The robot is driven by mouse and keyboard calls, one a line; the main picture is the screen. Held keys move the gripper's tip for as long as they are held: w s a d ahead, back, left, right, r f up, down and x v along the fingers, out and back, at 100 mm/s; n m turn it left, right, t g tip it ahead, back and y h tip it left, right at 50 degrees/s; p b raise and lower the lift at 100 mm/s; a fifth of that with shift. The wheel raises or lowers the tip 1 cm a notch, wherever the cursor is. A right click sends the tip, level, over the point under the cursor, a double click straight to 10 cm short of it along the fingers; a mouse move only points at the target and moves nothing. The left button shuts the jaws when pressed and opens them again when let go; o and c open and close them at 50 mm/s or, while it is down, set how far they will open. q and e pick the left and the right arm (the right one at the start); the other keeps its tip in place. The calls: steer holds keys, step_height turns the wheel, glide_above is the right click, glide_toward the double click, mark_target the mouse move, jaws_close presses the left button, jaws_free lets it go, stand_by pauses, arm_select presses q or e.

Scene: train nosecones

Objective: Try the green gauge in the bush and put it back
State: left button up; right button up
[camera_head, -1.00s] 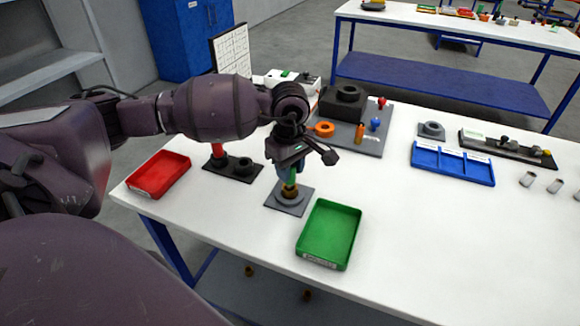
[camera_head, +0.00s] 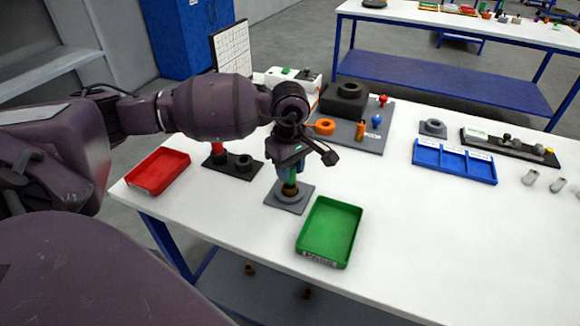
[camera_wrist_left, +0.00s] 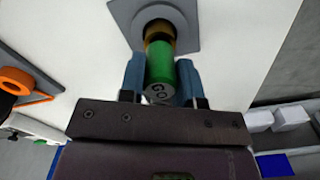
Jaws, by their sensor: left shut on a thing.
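My left gripper (camera_head: 290,174) is shut on the green gauge (camera_wrist_left: 160,72), with a blue finger on each side. The gauge is upright, and its end marked GO faces the wrist camera. Its other end meets the brass-coloured bush (camera_wrist_left: 157,28), which sits in a round holder on a grey plate (camera_head: 279,200). The gauge is in line with the bush; how far it is inside is hidden. In the head view the green gauge (camera_head: 291,176) shows only as a small strip below the gripper. My right gripper is not in view.
A green tray (camera_head: 346,258) lies just right of the plate. A red tray (camera_head: 155,186) and a black stand (camera_head: 240,174) are at left. Behind are a grey board (camera_head: 370,145) with an orange ring (camera_head: 325,127) and a blue divided tray (camera_head: 453,176). The right front tabletop is clear.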

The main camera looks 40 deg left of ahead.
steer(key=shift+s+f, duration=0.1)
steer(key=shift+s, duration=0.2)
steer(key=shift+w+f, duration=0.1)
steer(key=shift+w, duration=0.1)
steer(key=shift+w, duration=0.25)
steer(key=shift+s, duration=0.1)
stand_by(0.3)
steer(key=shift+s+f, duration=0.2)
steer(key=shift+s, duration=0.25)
arm_select(q)
steer(key=shift+f+b, duration=0.35)
steer(key=shift+b, duration=0.05)
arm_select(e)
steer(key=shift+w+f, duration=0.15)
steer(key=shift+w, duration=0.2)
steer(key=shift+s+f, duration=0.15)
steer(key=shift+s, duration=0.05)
